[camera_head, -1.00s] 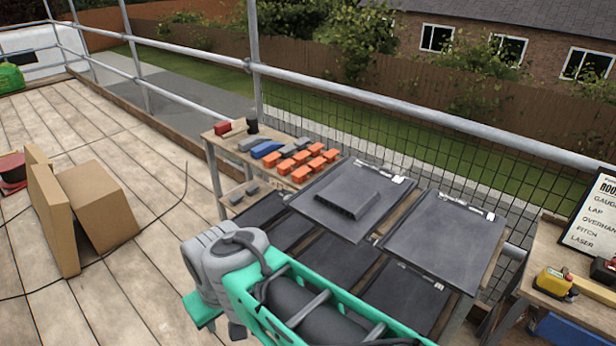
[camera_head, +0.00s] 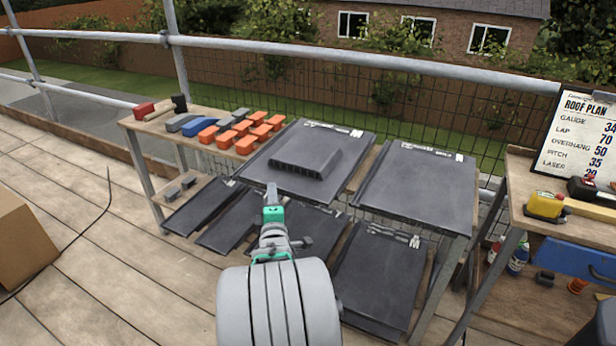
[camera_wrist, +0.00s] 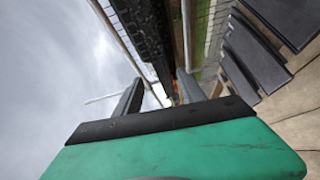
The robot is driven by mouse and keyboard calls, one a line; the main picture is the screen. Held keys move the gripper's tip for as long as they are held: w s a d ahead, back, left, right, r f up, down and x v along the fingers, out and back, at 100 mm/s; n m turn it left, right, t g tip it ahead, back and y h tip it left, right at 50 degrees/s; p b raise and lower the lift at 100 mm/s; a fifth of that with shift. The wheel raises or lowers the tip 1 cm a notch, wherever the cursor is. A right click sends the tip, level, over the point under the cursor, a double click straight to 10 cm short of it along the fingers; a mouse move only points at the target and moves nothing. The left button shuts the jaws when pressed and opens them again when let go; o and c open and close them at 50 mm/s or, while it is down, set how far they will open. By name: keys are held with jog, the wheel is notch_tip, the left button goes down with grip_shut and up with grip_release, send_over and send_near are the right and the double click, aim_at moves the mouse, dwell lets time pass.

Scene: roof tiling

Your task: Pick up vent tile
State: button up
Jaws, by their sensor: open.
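The vent tile (camera_head: 318,150) is a dark slate-grey tile with a raised, slotted vent hood (camera_head: 296,168). It lies at the left of the upper rack level in the head view, next to a plain dark tile (camera_head: 422,180). My gripper (camera_head: 272,192) is open and empty in front of the vent tile's near edge. In the wrist view, a dark, textured edge, which seems to be the vent tile (camera_wrist: 145,30), runs down toward the space between my open fingers (camera_wrist: 160,85). I cannot tell whether it is between them.
More dark tiles (camera_head: 375,275) lie on the lower rack level. Orange blocks (camera_head: 247,143) and blue and grey pieces sit on the bench at left. A bench with a yellow tool (camera_head: 545,205) and a roof plan board (camera_head: 580,145) stands at right. A railing runs behind.

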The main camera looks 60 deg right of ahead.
aim_at(280, 181)
jog(key=d, duration=0.1)
jog(key=s, duration=0.1)
jog(key=d+h, duration=0.1)
jog(key=shift+s+d+f+n, duration=0.25)
jog(key=shift+d+f+n, duration=0.05)
jog(key=shift+f, duration=0.05)
jog(key=b+x, duration=0.1)
jog(key=x, duration=0.5)
jog(key=shift+w+d+b, duration=0.1)
jog(key=shift+w+b, duration=0.25)
jog(key=shift+w, duration=0.05)
grip_shut()
dwell(0.4)
jog(key=shift+r, duration=0.25)
